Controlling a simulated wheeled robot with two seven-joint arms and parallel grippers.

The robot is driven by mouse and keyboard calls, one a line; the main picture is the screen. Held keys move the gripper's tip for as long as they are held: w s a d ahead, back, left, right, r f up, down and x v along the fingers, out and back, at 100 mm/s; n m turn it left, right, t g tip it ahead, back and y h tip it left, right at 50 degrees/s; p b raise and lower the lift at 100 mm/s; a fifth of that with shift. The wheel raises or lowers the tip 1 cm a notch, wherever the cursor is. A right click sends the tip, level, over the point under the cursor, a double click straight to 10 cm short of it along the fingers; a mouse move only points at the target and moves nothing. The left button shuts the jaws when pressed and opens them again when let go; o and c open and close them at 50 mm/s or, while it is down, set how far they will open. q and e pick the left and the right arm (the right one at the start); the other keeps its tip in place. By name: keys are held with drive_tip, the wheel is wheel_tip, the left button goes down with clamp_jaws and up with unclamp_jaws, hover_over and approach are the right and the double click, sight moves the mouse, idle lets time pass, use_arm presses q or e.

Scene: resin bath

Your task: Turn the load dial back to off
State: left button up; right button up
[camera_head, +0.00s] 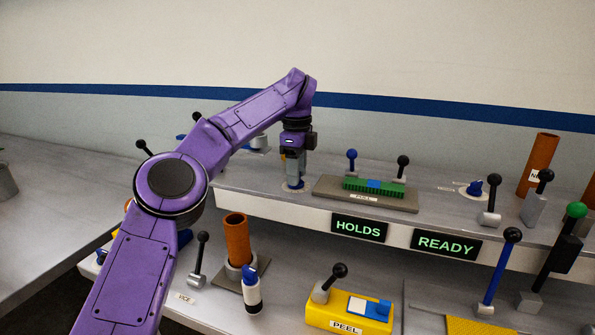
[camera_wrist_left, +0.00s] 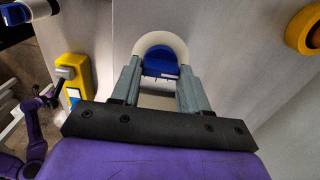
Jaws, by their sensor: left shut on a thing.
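A blue dial knob (camera_wrist_left: 160,62) sits on a round cream plate (camera_wrist_left: 176,42) in the left wrist view. The gripper hides most of this dial in the head view, where a rim of its plate (camera_head: 286,188) shows on the upper shelf. My left gripper (camera_head: 293,182) points straight down over the dial, its two grey fingers shut on the knob from both sides. No marks or label of this dial can be read. A purple arm of mine shows small at the lower left of the wrist view; its gripper is too small to make out.
Right of the dial stands a grey base with a green block (camera_head: 362,188) and two ball-topped levers. Lit signs read HOLDS (camera_head: 359,228) and READY (camera_head: 446,243). Another blue knob (camera_head: 475,187) is further right. A yellow PEEL box (camera_head: 320,315) and orange tube (camera_head: 237,240) stand below.

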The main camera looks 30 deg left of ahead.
use_arm(q)
drive_tip(key=shift+a+f, duration=0.1)
drive_tip(key=shift+f, duration=0.1)
drive_tip(key=o, duration=1.1)
drive_tip(key=shift+c, duration=0.2)
drive_tip(key=shift+a, duration=0.2)
drive_tip(key=shift+d+r, duration=0.1)
drive_tip(key=shift+d, duration=0.05)
drive_tip(key=shift+d+r, duration=0.1)
drive_tip(key=shift+r, duration=0.25)
wheel_tip(320, 180, up, 10)
drive_tip(key=p, duration=0.6)
drive_tip(key=shift+a+f+p, duration=0.15)
drive_tip(key=shift+a+p, duration=0.05)
drive_tip(key=shift+p, duration=0.15)
